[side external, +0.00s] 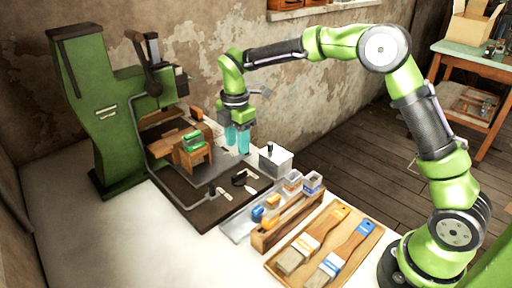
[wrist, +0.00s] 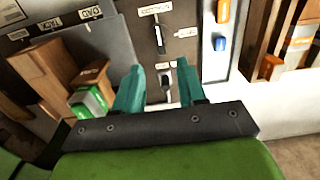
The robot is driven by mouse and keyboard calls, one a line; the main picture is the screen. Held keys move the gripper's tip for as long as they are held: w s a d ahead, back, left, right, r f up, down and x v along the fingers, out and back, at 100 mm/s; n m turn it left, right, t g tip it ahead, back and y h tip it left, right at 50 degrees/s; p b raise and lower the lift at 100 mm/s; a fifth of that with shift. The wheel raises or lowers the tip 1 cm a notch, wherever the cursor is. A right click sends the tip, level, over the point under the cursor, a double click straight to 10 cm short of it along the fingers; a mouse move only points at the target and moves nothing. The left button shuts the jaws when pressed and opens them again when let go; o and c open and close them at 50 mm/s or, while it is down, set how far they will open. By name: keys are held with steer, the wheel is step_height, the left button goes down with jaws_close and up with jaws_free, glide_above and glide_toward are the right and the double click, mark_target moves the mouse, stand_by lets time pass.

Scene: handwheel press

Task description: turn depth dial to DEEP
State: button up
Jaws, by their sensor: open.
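My gripper (side external: 237,150) is open, with its two teal fingers pointing down above the dark base plate (side external: 206,215) of the green press. In the wrist view the fingers of my gripper (wrist: 158,75) stand either side of a small black knob (wrist: 165,80) with a pale label; contact cannot be told. This knob also shows in the side view (side external: 239,178). A second dark control (wrist: 163,36) with pale labels lies farther up the panel. The lettering is too small to tell which is the depth dial or where DEEP is.
The green press (side external: 112,125) stands at the left. A wooden block with a green item (side external: 193,140) is beside my gripper. A white box with a black knob (side external: 275,160) and a wooden tray (side external: 345,270) of brushes lie to the right. The front left table is clear.

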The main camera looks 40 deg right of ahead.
mark_target(239, 174)
step_height(239, 174, down, 10)
steer(key=shift+f, duration=0.1)
stand_by(0.4)
jaws_close()
